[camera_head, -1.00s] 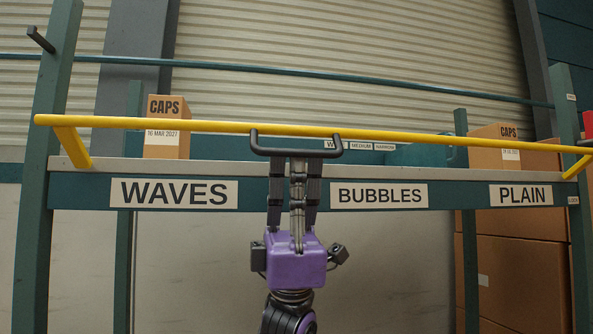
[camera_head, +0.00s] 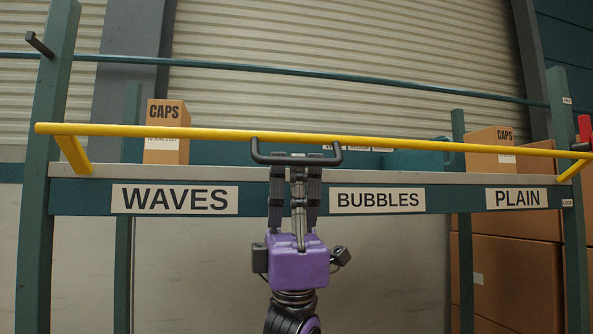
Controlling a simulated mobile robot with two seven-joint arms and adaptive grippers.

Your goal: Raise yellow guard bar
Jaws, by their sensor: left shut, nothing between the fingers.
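The yellow guard bar (camera_head: 400,142) spans the front of the shelf, from the left post to the right post, with short yellow arms at both ends. A black U-shaped handle (camera_head: 296,160) hangs from the bar's underside near the middle. My left gripper (camera_head: 296,168) points up from below, with its purple body under the shelf label strip. Its fingers are shut with nothing between them, and their tips are at the lower edge of the handle. Whether they touch it is hard to tell. My right gripper is not in view.
Behind the bar, the shelf (camera_head: 100,200) carries labels WAVES, BUBBLES and PLAIN. Cardboard CAPS boxes stand at left (camera_head: 167,120) and right (camera_head: 490,145). Green posts flank the bar, with a dark peg (camera_head: 39,44) high on the left one. A red part (camera_head: 584,128) shows at the right edge.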

